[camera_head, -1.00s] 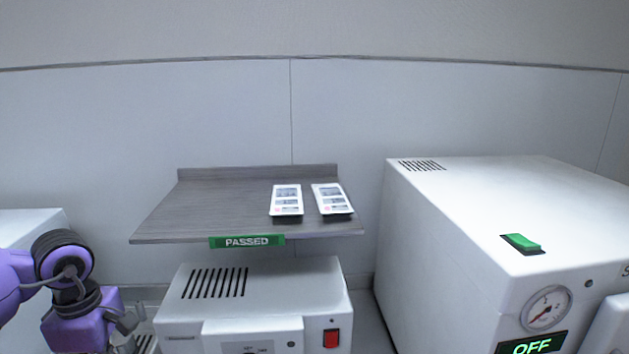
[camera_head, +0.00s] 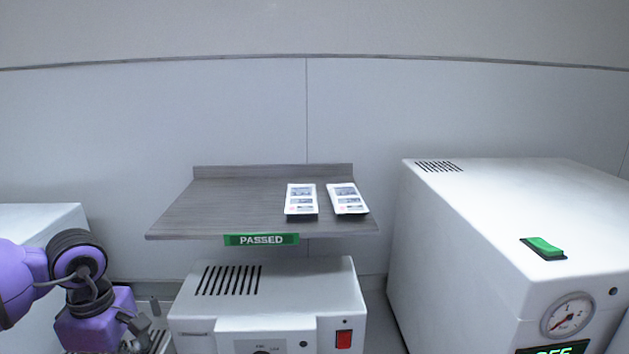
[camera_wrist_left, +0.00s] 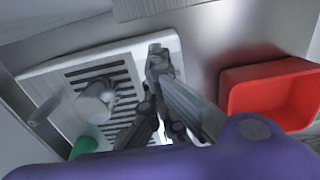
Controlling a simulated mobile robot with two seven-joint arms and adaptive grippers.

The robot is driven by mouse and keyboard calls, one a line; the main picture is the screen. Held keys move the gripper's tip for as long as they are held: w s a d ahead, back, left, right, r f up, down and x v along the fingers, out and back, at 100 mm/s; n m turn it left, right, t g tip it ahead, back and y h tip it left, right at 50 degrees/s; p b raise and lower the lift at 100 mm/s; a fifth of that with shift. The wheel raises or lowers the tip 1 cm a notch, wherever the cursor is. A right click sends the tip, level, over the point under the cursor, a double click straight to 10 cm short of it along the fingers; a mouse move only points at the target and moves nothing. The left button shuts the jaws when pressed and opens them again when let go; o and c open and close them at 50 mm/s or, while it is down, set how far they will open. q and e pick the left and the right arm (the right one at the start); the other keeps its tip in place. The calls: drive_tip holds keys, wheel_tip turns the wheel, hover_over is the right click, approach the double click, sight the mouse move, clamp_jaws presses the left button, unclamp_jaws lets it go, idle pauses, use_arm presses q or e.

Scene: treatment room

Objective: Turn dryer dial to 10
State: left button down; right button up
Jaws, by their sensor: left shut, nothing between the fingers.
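A white box with top vents (camera_head: 310,283) stands under the grey shelf and looks like the dryer. Its front panel is cut off by the bottom edge of the head view, and only the top of a dark round dial (camera_head: 262,352) shows there. My left gripper (camera_head: 138,326) is left of this box, apart from the dial. In the left wrist view the left gripper (camera_wrist_left: 156,60) is shut and empty, over a white slotted panel (camera_wrist_left: 50,75) with a grey cylindrical part (camera_wrist_left: 95,103). My right gripper is in neither view.
The shelf (camera_head: 215,205) overhangs the box, with two white packets (camera_head: 301,200) (camera_head: 347,199) and a green PASSED label (camera_head: 261,240). A large white machine (camera_head: 490,240) with a gauge (camera_head: 568,315) stands right. A red tray (camera_wrist_left: 270,95) shows in the wrist view.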

use_arm(q)
drive_tip(key=shift+s+f, duration=0.4)
drive_tip(key=shift+s, duration=0.1)
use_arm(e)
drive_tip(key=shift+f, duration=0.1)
use_arm(q)
drive_tip(key=shift+a+r, duration=0.15)
drive_tip(key=shift+r, duration=0.15)
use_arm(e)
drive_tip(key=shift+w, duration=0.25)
use_arm(q)
drive_tip(key=shift+s, duration=0.1)
drive_tip(key=shift+s+d, duration=0.15)
drive_tip(key=shift+d, duration=0.2)
wheel_tip(320, 180, up, 6)
drive_tip(key=p, duration=0.1)
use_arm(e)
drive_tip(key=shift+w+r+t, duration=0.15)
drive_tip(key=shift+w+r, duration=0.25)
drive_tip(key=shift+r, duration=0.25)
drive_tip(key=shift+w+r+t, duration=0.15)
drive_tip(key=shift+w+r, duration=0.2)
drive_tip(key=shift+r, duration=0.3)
